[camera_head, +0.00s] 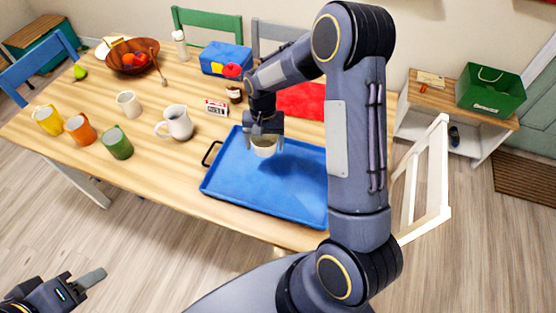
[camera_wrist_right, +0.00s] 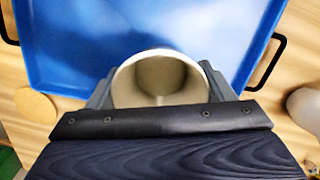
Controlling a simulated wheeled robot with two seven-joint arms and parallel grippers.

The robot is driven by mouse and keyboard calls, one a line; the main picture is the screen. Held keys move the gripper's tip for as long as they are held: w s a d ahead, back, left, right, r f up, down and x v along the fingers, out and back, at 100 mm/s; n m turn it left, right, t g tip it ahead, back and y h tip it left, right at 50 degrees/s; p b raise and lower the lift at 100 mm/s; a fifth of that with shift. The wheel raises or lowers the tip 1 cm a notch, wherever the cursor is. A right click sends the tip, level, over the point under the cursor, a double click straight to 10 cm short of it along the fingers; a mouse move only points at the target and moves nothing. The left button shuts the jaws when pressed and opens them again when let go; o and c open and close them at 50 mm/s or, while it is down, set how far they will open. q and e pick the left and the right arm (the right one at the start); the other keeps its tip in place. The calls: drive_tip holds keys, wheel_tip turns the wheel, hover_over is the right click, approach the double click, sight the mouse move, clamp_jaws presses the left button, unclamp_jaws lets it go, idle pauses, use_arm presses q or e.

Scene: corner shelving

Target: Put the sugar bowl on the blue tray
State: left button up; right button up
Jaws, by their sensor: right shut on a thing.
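The blue tray (camera_head: 235,185) lies on the wooden table near its front edge. It also fills much of the right wrist view (camera_wrist_right: 70,45). My right gripper (camera_head: 265,136) points down over the back part of the tray. It is shut on the sugar bowl (camera_head: 264,150), a small whitish round vessel. In the right wrist view the bowl (camera_wrist_right: 160,80) sits upright between the two fingers, its open top towards the camera. I cannot tell whether its base touches the tray. My left gripper (camera_head: 76,282) is low at the bottom left, away from the table; its finger gap is unclear.
A white mug (camera_head: 176,124) stands left of the tray. A small jar (camera_head: 235,93) and a red-and-white box (camera_head: 215,107) stand behind it. Coloured mugs, including a green one (camera_head: 117,143), are at the left. My right arm hides the tray's right side.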

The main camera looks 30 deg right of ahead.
drive_tip(key=b, duration=0.2)
hover_over(279, 166)
drive_tip(key=f, duration=0.4)
drive_tip(key=shift+w+a+f, duration=0.1)
drive_tip(key=shift+w+f, duration=0.3)
use_arm(q)
drive_tip(key=shift+f+b, duration=1.15)
drive_tip(key=shift+f, duration=1.6)
use_arm(e)
drive_tip(key=shift+s+d+f, duration=0.1)
drive_tip(key=shift+d+f, duration=0.1)
drive_tip(key=shift+f, duration=1.55)
drive_tip(key=shift+f, duration=0.1)
drive_tip(key=shift+f, duration=0.15)
use_arm(q)
drive_tip(key=shift+f, duration=0.1)
use_arm(e)
drive_tip(key=o, duration=1.1)
drive_tip(key=shift+o, duration=0.2)
